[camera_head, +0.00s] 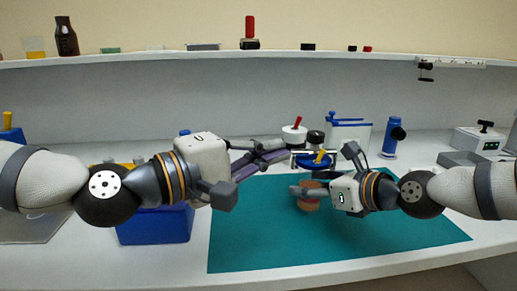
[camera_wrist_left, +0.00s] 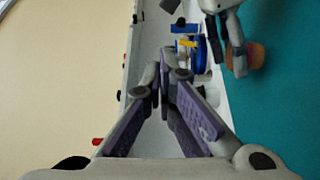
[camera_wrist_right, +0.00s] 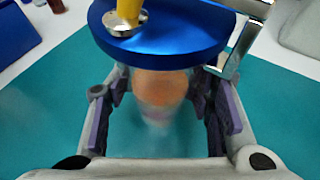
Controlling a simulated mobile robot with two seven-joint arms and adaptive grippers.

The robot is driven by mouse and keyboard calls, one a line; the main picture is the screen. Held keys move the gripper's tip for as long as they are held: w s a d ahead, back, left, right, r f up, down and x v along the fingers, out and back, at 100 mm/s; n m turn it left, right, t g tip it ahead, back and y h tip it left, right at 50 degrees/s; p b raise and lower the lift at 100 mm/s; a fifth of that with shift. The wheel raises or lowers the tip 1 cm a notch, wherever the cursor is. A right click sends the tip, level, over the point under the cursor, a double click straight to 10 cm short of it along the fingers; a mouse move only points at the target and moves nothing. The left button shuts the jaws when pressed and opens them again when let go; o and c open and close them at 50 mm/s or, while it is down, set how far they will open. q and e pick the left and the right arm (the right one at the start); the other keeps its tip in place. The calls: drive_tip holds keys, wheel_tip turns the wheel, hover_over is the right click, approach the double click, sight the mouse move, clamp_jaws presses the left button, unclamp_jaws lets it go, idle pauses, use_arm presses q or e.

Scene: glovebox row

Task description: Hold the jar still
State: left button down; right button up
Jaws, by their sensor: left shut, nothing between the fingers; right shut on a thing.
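The jar (camera_head: 309,204) has an orange lid and a paler, see-through body. It stands upright over the teal mat, between the fingers of my right gripper (camera_head: 303,190). In the right wrist view the jar (camera_wrist_right: 160,92) sits between both purple finger pads, its lower part blurred. I cannot tell whether its base touches the mat. My left gripper (camera_head: 285,153) is shut and empty, up and to the left of the jar. The left wrist view shows its fingertips (camera_wrist_left: 165,62) together, with the jar (camera_wrist_left: 256,55) off to the right, apart from them.
A blue round plate with a yellow knob (camera_wrist_right: 165,30) stands close behind the jar. A white pot with a red handle (camera_head: 294,133) stands behind my left fingers. A blue bin (camera_head: 155,226) is at left. The teal mat (camera_head: 400,235) is clear at front right.

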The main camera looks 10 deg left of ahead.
drive_tip(key=o, duration=1.6)
drive_tip(key=shift+d, duration=0.1)
drive_tip(key=shift+c, duration=0.2)
use_arm(q)
drive_tip(key=shift+s+a+r, duration=0.25)
drive_tip(key=shift+s+a, duration=0.25)
drive_tip(key=shift+s, duration=0.05)
drive_tip(key=shift+s+a+r, duration=0.2)
drive_tip(key=shift+s+a, duration=0.25)
drive_tip(key=shift+s, duration=0.1)
